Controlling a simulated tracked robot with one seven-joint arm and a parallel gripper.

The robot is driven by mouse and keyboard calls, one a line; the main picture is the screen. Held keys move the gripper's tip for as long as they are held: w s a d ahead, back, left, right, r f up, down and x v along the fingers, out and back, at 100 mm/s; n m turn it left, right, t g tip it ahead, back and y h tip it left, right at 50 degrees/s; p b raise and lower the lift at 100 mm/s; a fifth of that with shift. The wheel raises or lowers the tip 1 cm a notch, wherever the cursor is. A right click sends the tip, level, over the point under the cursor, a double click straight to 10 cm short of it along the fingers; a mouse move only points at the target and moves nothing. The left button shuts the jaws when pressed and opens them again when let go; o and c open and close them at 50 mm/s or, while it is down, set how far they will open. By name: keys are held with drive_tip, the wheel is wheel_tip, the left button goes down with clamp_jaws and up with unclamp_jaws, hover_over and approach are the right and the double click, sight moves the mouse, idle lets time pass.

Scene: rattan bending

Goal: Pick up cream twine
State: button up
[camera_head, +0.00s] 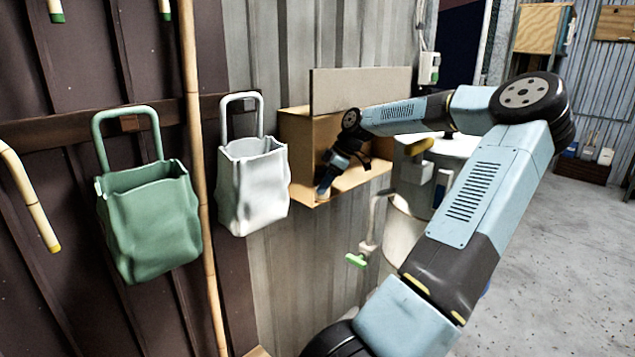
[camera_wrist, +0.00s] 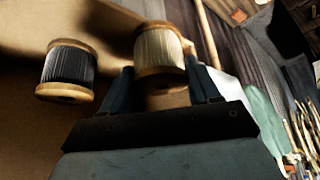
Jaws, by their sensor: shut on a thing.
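The cream twine (camera_wrist: 158,48) is a spool of pale thread with wooden ends, seen in the wrist view between the fingers of my gripper (camera_wrist: 162,85). The fingers are shut on the spool, near its lower end. In the head view my gripper (camera_head: 326,182) reaches into the open wooden box on the wall, and the cream spool cannot be made out there. A second spool with dark thread (camera_wrist: 68,70) stands to the left of the cream one in the wrist view, apart from my gripper.
The wooden box (camera_head: 297,160) encloses my gripper closely, with a raised board (camera_head: 350,88) above it. A white bag (camera_head: 254,185) and a green bag (camera_head: 150,225) hang to its left. A bamboo pole (camera_head: 196,120) stands between them. Concrete floor (camera_head: 560,260) is clear at right.

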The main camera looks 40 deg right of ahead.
drive_tip(key=shift+d, duration=0.1)
drive_tip(key=o, duration=1.2)
drive_tip(key=shift+s, duration=0.1)
drive_tip(key=v, duration=1.3)
drive_tip(key=shift+s+r, duration=0.2)
drive_tip(key=shift+r, duration=0.2)
